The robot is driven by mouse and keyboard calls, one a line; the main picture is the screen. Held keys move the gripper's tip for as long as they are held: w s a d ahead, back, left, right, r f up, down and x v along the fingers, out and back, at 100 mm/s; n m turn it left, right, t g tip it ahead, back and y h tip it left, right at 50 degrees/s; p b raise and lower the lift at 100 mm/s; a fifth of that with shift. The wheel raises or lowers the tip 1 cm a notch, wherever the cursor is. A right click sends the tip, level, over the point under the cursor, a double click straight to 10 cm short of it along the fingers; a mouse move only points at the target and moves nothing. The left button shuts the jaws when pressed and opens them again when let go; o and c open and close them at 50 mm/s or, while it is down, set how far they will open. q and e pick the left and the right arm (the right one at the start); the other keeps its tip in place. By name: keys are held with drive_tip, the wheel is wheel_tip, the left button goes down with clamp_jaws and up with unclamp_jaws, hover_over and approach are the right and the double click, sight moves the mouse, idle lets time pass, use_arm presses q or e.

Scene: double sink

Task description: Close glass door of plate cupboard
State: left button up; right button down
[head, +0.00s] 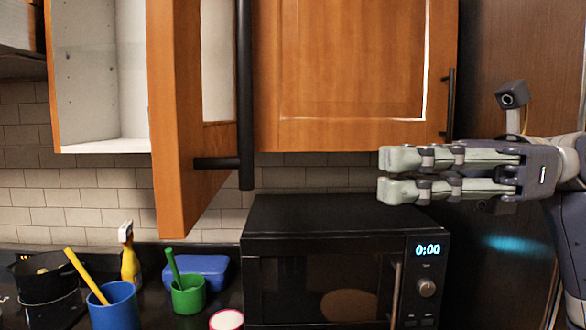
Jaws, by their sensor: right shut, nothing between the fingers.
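An upper cupboard (90,70) at the left stands open, and its visible white inside is bare. Its orange wood-framed door (175,120) is swung out toward me. A pale pane area (218,60) shows within the frame; I take this as the glass door. A long black bar handle (245,100) runs upright along the door's right side. My right gripper (385,175) is shut and empty. It is at the right, in front of the neighbouring cupboard's lower edge, well apart from the open door and its handle. My left gripper is out of view.
A closed wooden cupboard door (350,70) is right of the open one. A black microwave (330,220) stands below. A blue cup (115,305), green cup (188,296), yellow spray bottle (130,263) and dark pot (45,280) stand at lower left.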

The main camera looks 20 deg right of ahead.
drive_tip(key=a+p, duration=0.3)
drive_tip(key=a, duration=0.7)
drive_tip(key=shift+w+a, duration=0.3)
drive_tip(key=shift+a, duration=0.1)
